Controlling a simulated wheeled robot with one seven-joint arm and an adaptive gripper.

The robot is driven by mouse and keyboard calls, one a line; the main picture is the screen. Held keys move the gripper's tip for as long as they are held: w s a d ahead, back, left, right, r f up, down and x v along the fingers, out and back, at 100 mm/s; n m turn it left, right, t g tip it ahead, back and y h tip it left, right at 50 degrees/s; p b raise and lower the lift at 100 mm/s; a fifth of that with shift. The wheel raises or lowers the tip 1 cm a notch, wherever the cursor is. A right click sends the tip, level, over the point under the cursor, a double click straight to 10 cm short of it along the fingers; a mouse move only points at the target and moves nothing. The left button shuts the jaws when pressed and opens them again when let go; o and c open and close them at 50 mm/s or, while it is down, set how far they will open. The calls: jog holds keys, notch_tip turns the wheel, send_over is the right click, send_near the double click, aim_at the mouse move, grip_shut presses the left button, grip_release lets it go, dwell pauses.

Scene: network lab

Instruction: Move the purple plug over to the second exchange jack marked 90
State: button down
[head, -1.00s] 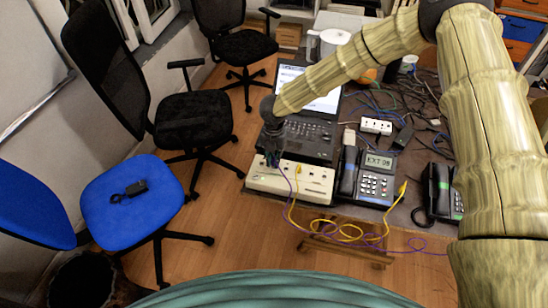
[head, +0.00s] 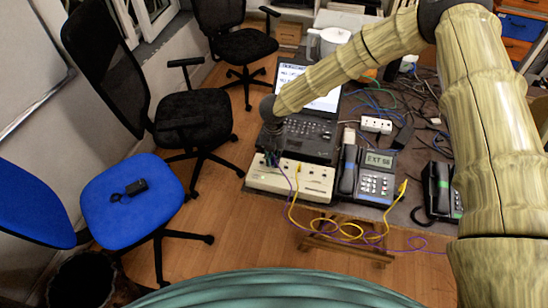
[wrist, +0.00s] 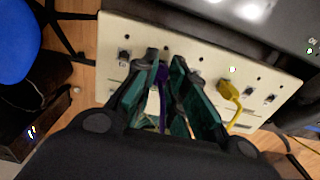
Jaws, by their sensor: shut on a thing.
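My gripper (wrist: 166,70) is shut on the purple plug (wrist: 161,74), which shows between the fingertips in the wrist view. The fingertips are at the cream exchange box (wrist: 113,28), over its jack panel. I cannot tell whether the plug sits in a jack or just above one. A purple cord (wrist: 162,110) runs from the plug toward the camera. A yellow plug (wrist: 228,89) sits in a jack to the right. In the head view, the exchange box (head: 318,180) lies at the desk's front edge below my gripper (head: 271,155). Jack labels are too small to read.
A laptop (head: 310,130) stands behind the box. A desk phone (head: 376,178) with an EXT display is right of it, and another phone (head: 440,190) farther right. Yellow and purple cords hang over the front edge. A blue chair (head: 130,195) stands left.

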jog(key=shift+f, duration=0.3)
jog(key=c, duration=1.4)
grip_release()
jog(key=shift+r, duration=0.1)
notch_tip(320, 180, up, 12)
jog(key=shift+f, duration=0.1)
